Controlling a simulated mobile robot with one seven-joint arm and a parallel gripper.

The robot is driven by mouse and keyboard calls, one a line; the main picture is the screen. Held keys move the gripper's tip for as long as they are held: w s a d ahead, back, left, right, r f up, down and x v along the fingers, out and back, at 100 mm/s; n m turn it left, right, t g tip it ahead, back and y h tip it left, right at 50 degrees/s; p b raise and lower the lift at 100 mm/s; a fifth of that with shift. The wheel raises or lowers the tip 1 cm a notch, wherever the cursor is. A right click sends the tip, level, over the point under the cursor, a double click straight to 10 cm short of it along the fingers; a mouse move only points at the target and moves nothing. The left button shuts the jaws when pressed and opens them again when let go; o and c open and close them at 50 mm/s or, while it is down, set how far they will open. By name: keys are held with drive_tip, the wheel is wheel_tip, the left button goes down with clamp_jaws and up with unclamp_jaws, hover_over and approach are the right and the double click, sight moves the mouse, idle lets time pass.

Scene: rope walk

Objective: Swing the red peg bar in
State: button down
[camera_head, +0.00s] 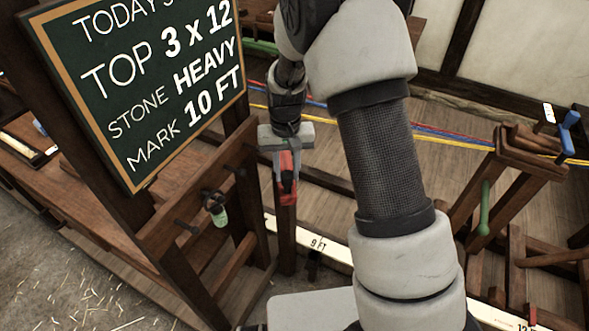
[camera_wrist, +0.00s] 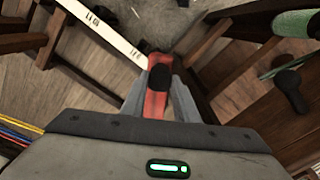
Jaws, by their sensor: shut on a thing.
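The red peg bar (camera_head: 288,192) shows in the head view below my gripper (camera_head: 285,172), left of centre. My gripper is shut on the bar, and the jaws hide part of it. In the wrist view the red bar (camera_wrist: 157,100) sits between the two grey fingers of my gripper (camera_wrist: 160,102), with a dark round knob at its far end. A dark wooden post (camera_head: 286,238) stands directly under the bar in the head view. Whether the bar rests against the post, I cannot tell.
A chalkboard (camera_head: 140,75) on a wooden frame stands close at left, with dark pegs and a green-handled tool (camera_head: 217,212) on its rail. A white marked strip (camera_head: 335,250) runs along the floor. Red, blue and yellow ropes (camera_head: 440,138) stretch behind. A wooden stand (camera_head: 500,185) is at right.

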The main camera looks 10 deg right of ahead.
drive_tip(key=shift+a+m, duration=0.35)
drive_tip(key=shift+m, duration=0.05)
drive_tip(key=c, duration=1.4)
unclamp_jaws()
